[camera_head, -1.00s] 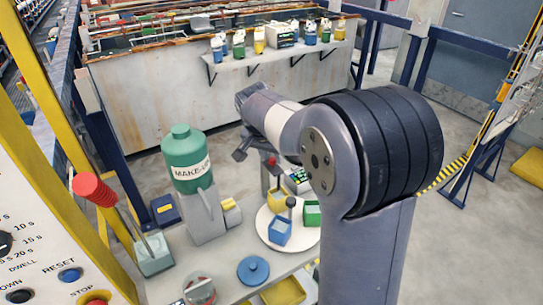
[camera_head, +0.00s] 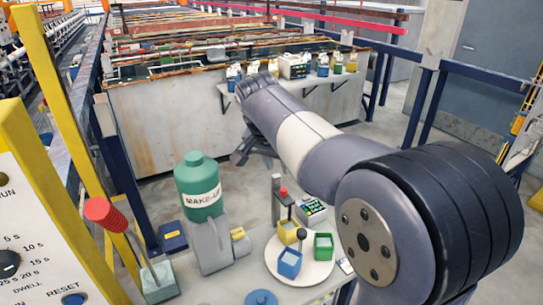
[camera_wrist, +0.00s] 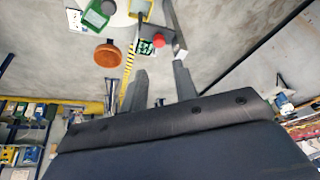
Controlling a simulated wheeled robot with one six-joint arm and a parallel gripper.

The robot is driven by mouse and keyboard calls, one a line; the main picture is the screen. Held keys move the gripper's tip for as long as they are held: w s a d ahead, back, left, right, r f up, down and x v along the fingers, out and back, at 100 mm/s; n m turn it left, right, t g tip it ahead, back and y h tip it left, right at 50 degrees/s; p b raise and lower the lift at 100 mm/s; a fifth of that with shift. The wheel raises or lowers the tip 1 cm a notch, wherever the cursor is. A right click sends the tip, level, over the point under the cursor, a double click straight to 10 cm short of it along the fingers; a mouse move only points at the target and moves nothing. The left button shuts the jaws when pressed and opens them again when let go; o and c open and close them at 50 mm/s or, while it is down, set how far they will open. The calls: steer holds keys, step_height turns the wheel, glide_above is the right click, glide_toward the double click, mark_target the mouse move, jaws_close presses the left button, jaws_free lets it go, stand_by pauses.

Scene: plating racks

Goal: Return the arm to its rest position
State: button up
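My grey arm (camera_head: 300,140) spans the head view from the lower right to the upper middle. My gripper (camera_head: 255,155) is beyond the table, in front of the pale tank wall, with the fingers small and dark. In the wrist view, the two fingers of my gripper (camera_wrist: 160,82) stand apart with only floor showing between them. It is open and holds nothing. No rest stand or marker for the arm shows.
The table holds a green MAKE-UP bottle (camera_head: 199,188), a round white plate (camera_head: 318,270) with small coloured containers, and a blue lid (camera_head: 260,298). Behind is the tank wall (camera_head: 165,118) with a shelf of bottles. Blue posts and a yellow frame (camera_head: 60,120) stand left.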

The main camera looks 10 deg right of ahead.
mark_target(284, 190)
steer(key=p+x, duration=0.1)
steer(key=x, duration=0.9)
steer(key=shift+f, duration=0.8)
